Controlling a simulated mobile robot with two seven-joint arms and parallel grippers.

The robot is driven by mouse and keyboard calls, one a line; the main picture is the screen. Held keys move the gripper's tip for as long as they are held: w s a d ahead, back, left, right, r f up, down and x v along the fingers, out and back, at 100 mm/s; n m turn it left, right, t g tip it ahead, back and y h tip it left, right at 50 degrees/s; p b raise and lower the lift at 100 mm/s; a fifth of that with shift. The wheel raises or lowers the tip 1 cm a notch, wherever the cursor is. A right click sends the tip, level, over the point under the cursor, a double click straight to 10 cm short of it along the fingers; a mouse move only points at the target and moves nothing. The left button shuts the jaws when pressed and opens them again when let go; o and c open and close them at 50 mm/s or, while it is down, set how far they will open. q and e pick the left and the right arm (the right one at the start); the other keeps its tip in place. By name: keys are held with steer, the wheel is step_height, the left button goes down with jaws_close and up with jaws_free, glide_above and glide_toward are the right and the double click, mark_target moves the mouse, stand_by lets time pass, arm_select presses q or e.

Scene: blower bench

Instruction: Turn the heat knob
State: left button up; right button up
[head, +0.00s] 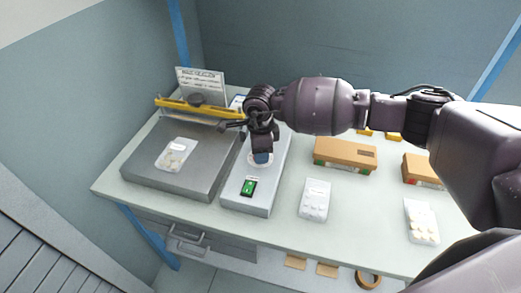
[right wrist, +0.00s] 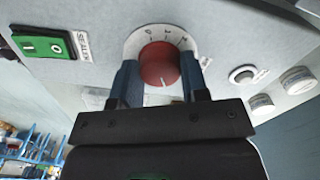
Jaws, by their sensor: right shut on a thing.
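The heat knob (right wrist: 159,65) is a round red knob with a white pointer line, on a white dial with numbers, in the right wrist view. It is set in the light grey control box (head: 240,206) on the bench. My right gripper (right wrist: 160,82) is shut on the knob, with one blue fingertip on each side. In the head view my right gripper (head: 262,157) points down at the box top and hides the knob. My left gripper is not in view.
A green rocker switch (head: 248,187) is in front of the knob. A grey plate (head: 145,180) with a blister pack (head: 176,154) lies left, with a yellow bar (head: 190,108) behind. Another blister pack (head: 315,199) and a cardboard box (head: 345,154) are right.

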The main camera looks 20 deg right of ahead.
steer(key=o, duration=0.9)
step_height(320, 180, up, 11)
steer(key=shift+f, duration=0.1)
stand_by(0.5)
